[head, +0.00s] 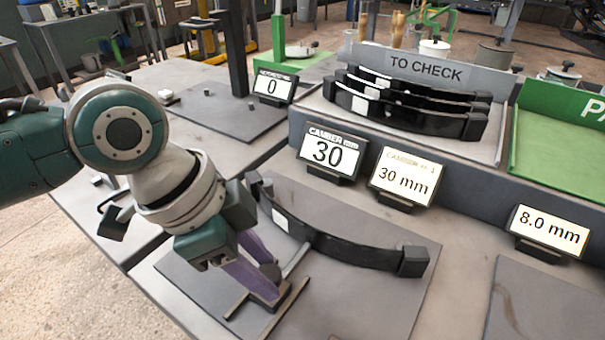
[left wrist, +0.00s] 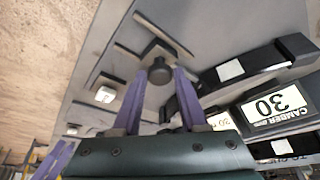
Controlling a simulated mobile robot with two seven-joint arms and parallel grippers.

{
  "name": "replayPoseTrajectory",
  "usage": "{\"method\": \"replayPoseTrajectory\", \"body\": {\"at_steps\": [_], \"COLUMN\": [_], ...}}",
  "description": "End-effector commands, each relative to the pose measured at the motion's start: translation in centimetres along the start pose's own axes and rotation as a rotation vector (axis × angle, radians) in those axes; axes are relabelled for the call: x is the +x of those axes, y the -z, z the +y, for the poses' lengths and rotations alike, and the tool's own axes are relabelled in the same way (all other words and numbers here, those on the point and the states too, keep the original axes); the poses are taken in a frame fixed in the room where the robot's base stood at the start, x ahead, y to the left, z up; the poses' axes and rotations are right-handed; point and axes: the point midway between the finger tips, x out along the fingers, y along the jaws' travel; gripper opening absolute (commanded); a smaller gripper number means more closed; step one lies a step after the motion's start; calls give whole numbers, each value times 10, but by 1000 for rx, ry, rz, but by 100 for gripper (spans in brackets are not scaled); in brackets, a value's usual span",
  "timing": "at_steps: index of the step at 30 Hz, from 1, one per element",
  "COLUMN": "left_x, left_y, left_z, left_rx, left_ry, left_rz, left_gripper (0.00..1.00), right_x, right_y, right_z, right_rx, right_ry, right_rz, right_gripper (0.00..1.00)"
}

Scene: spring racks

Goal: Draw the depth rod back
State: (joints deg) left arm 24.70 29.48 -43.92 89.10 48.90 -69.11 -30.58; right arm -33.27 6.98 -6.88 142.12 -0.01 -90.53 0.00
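The depth rod (head: 296,260) is a thin grey bar under the middle of a dark curved leaf spring (head: 350,250) on the grey gauge plate (head: 355,305). Its dark knob (head: 269,270) is at the near end, by a low dark bracket (head: 268,311). My left gripper (head: 274,281) is down at the knob with a purple finger on each side. In the left wrist view the round knob (left wrist: 158,92) sits between the fingertips (left wrist: 160,72); I cannot tell whether both fingers touch it.
Displays reading 30 (head: 330,155), 30 mm (head: 403,178) and 8.0 mm (head: 549,231) stand behind the plate. A "TO CHECK" tray (head: 490,150) holds several dark springs. A green tray (head: 550,160) is at right. A post (head: 236,50) stands behind my left arm.

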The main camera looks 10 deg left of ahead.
Motion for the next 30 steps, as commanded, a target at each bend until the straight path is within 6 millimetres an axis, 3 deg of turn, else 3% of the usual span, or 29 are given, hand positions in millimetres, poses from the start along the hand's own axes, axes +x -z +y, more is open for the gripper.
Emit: {"method": "replayPoseTrajectory", "body": {"at_steps": [1, 11, 30], "left_x": [0, 0, 0], "left_y": [0, 0, 0], "left_z": [0, 0, 0], "left_rx": [0, 0, -1], "left_ry": [0, 0, 0], "left_rz": [0, 0, 0], "left_gripper": [36, 0, 0], "right_x": [0, 0, 0], "right_y": [0, 0, 0], "right_z": [0, 0, 0], "right_rx": [0, 0, 0], "right_ry": [0, 0, 0], "right_rz": [0, -1, -1], "right_gripper": [50, 50, 50]}}
